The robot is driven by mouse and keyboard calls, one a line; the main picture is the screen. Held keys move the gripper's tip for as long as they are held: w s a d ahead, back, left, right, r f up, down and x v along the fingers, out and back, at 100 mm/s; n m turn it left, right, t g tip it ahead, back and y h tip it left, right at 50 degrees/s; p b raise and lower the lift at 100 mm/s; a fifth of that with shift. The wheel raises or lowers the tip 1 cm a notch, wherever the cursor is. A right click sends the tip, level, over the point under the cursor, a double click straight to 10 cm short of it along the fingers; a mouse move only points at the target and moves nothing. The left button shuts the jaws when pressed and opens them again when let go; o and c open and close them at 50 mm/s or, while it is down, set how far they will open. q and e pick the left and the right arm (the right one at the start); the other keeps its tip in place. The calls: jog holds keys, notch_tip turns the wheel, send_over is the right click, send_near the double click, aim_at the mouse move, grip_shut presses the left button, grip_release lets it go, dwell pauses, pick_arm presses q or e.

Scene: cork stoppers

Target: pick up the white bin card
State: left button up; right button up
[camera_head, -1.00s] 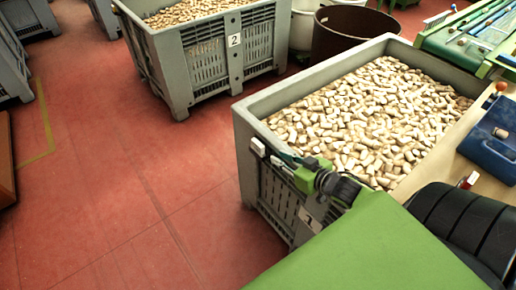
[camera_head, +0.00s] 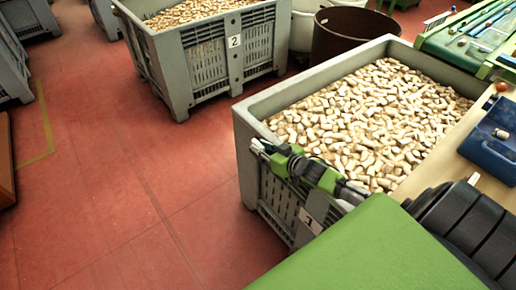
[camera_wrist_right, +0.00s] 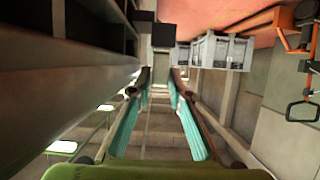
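A small white piece, likely the white bin card (camera_head: 256,146), shows at the upper left corner of the near grey bin (camera_head: 243,180), outside its wall. My right gripper (camera_head: 266,150) lies along the bin's front rim with its fingertips at this piece. In the right wrist view its two teal-padded fingers (camera_wrist_right: 161,80) stand apart, with a clear gap between them. I cannot tell whether they touch the card, and the wrist view does not show it clearly. White labels marked 1 (camera_head: 309,221) and 2 (camera_head: 234,41) are on the two bins. My left gripper is not in view.
The near bin is full of corks (camera_head: 375,120). A second cork-filled bin (camera_head: 180,85) stands behind it, with a brown tub (camera_head: 350,35) to its right. A blue container (camera_head: 490,145) sits on the right-hand table.

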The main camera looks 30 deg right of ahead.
jog(key=shift+x, duration=1.4)
jog(key=shift+r, duration=0.1)
grip_shut()
